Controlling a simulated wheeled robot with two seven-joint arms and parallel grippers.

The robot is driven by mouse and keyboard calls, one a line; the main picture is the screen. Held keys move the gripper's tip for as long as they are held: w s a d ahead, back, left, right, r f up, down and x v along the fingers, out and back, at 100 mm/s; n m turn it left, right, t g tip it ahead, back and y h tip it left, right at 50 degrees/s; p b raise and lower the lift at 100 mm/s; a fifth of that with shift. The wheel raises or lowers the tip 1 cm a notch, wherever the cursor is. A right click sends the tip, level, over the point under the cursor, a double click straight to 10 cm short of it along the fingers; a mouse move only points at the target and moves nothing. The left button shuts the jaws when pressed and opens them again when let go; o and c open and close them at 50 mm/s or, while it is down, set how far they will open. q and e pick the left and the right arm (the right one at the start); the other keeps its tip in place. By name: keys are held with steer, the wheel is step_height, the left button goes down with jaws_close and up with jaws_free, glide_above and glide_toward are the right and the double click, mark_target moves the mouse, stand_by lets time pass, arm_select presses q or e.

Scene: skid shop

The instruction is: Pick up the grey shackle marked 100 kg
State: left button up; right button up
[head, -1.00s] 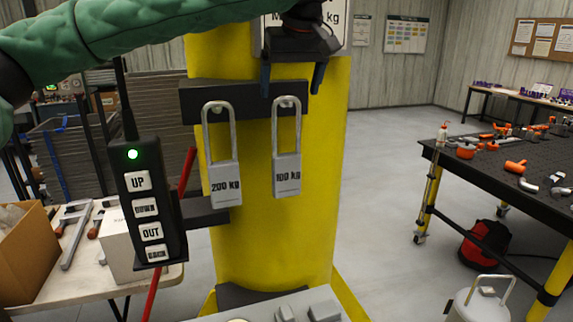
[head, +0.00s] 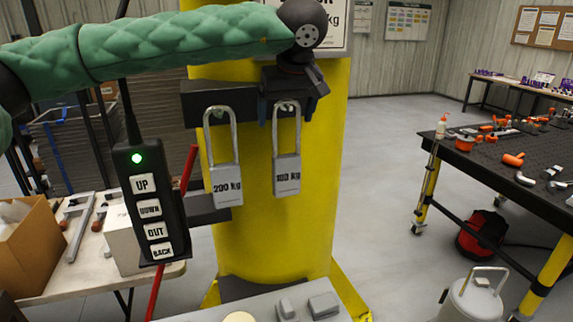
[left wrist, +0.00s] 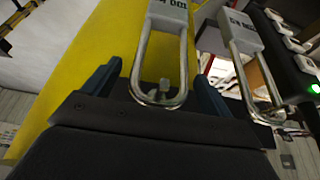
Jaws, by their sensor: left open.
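The grey shackle marked 100 kg (head: 287,175) hangs upright by its long metal loop from a peg on the dark bar (head: 203,103) on the yellow column. My left gripper (head: 286,112) is open at the top of its loop, one finger on each side. In the left wrist view the loop of the 100 kg shackle (left wrist: 168,14) lies between the two blue fingers of the left gripper (left wrist: 155,88), with a gap on both sides. The similar 200 kg shackle (head: 226,186) hangs just to the left, outside the fingers. My right gripper is not in view.
A black pendant (head: 150,200) with white buttons and a lit green lamp hangs left of the yellow column (head: 270,240). A table with a cardboard box (head: 28,245) stands at left.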

arm_select(q)
steer(key=shift+c, duration=0.5)
steer(key=c, duration=1.7)
